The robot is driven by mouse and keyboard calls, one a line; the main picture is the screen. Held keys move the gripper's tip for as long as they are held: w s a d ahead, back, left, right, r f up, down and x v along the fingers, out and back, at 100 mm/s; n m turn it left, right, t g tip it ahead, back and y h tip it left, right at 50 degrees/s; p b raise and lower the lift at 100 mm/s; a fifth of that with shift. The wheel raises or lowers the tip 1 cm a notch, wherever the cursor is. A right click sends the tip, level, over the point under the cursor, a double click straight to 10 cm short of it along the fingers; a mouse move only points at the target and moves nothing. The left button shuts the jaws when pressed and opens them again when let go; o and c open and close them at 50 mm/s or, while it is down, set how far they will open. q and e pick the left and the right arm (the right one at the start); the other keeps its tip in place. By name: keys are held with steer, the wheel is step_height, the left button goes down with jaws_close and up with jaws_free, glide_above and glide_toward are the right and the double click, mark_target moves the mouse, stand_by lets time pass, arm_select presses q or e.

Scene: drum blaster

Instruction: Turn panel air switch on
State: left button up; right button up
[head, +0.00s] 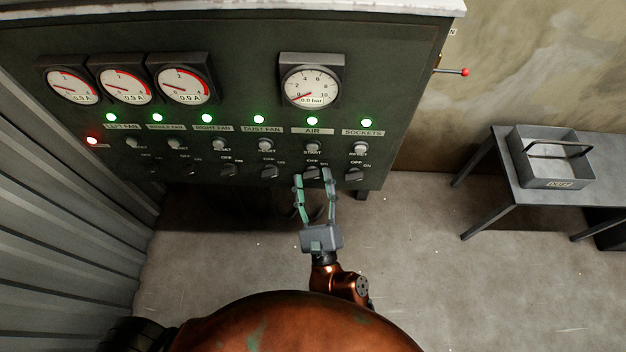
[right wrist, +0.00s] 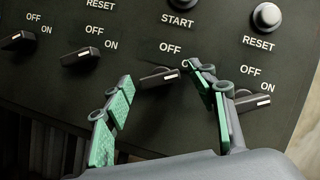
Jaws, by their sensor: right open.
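The dark panel (head: 240,95) carries a row of rotary switches. The AIR label (head: 312,131) has a lit green lamp (head: 312,121) above it, and the air gauge (head: 311,87) reads 0.0 bar. My right gripper (head: 313,177) is open at the air switch. In the right wrist view the air switch (right wrist: 160,78) lies between the green-padded fingertips (right wrist: 162,73), one on each side; contact cannot be told. Its white-marked end points right, like the neighbouring switches. A finger partly hides its ON label. My left gripper is out of view.
The sockets switch (head: 355,174) is close on the right and the dust fan switch (head: 269,172) close on the left. A red-tipped lever (head: 464,72) sticks out at the panel's right side. A grey table (head: 507,180) with a metal tray (head: 552,182) stands at the right.

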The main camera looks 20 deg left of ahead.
mark_target(313, 161)
steer(key=shift+r, duration=0.15)
step_height(313, 161, up, 10)
steer(key=shift+f, duration=0.1)
stand_by(0.5)
stand_by(0.4)
